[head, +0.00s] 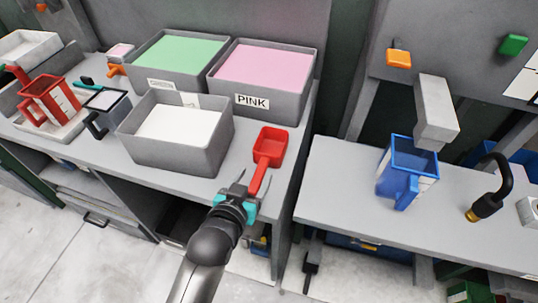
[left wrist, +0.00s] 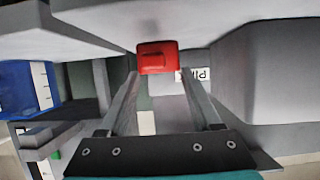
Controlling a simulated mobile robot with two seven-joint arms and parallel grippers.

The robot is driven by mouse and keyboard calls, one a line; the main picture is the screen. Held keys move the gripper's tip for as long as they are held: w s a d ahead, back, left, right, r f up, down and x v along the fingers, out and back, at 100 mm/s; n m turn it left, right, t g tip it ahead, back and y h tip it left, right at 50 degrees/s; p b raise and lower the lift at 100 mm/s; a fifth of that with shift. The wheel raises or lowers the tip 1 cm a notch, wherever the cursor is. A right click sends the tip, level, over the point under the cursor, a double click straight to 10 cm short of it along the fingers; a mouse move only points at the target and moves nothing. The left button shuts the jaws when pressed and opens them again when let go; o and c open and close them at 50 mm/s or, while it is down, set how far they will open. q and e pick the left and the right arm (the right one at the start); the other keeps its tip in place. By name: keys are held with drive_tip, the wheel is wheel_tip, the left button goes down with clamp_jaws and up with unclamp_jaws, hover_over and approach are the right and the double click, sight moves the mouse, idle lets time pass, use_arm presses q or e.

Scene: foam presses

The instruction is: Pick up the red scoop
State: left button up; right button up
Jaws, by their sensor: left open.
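The red scoop (head: 269,146) lies on the left bench near its right front edge, with its square bowl to the back and its handle pointing toward me. My left gripper (head: 252,182) is open at the handle, with its fingers about either side of the handle's near end. In the left wrist view the red scoop's end (left wrist: 157,57) shows between the tips of the two open fingers (left wrist: 160,78). I cannot tell whether a finger touches it. My right gripper is not in view.
A grey bin of white material (head: 165,152) stands just left of the scoop. The pink bin (head: 290,110) and green bin (head: 138,62) stand behind. A red jug (head: 45,100) is far left. A blue jug (head: 395,180) stands on the right bench, across a gap.

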sight(262, 165)
use_arm(q)
drive_tip(key=shift+d+r+b+x, duration=0.1)
drive_tip(key=shift+b+x, duration=0.2)
drive_tip(key=shift+x, duration=0.95)
drive_tip(key=shift+d+r+b+x, duration=0.15)
drive_tip(key=shift+b+x, duration=0.15)
drive_tip(key=shift+x, duration=1)
clamp_jaws()
